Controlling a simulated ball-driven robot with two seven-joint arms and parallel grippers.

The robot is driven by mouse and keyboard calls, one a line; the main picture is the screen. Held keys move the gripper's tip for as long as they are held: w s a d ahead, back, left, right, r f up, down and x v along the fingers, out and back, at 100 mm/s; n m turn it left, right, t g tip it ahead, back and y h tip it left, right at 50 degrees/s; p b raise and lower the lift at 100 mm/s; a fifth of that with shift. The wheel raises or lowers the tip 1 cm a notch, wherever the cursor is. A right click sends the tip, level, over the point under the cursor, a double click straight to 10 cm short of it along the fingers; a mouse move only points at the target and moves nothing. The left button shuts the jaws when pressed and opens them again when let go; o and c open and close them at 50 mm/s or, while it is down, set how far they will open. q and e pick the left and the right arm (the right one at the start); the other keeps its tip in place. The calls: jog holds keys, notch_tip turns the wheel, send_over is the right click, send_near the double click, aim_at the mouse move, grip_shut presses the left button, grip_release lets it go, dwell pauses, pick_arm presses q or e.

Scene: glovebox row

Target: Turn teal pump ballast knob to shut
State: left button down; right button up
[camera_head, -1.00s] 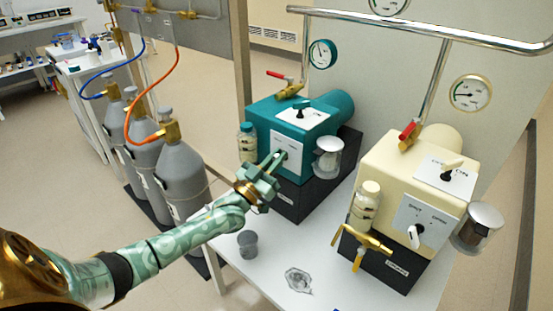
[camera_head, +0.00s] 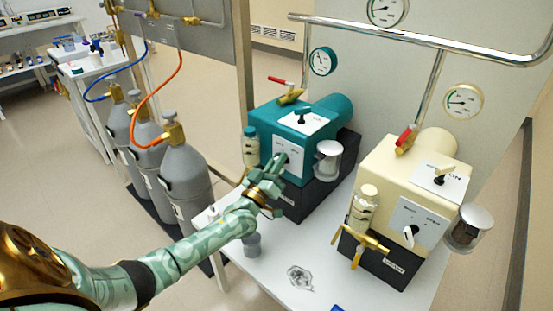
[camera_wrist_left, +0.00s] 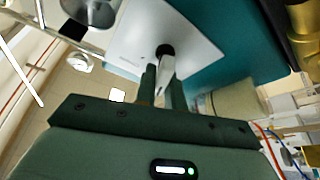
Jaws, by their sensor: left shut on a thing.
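The teal pump (camera_head: 269,119) stands on the white bench with a white label plate (camera_head: 291,146) on its front. My left gripper (camera_head: 281,162) reaches that plate from the front left. The knob's black hub (camera_wrist_left: 165,50) shows against the white plate just beyond the fingertips. In the head view the fingers hide most of the knob, and its setting cannot be read. My right gripper is out of view.
A clear jar (camera_head: 328,165) and a small bottle (camera_head: 250,150) flank the teal pump's front. Grey gas cylinders (camera_head: 183,175) stand to the left.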

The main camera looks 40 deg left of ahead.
pick_arm(q)
jog(key=shift+n+g+y+p, duration=0.3)
jog(key=shift+n, duration=0.6)
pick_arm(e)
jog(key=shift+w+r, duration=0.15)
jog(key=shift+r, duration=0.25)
pick_arm(q)
jog(key=shift+f, duration=0.1)
jog(key=c, duration=1.5)
grip_release()
jog(key=shift+a, duration=0.1)
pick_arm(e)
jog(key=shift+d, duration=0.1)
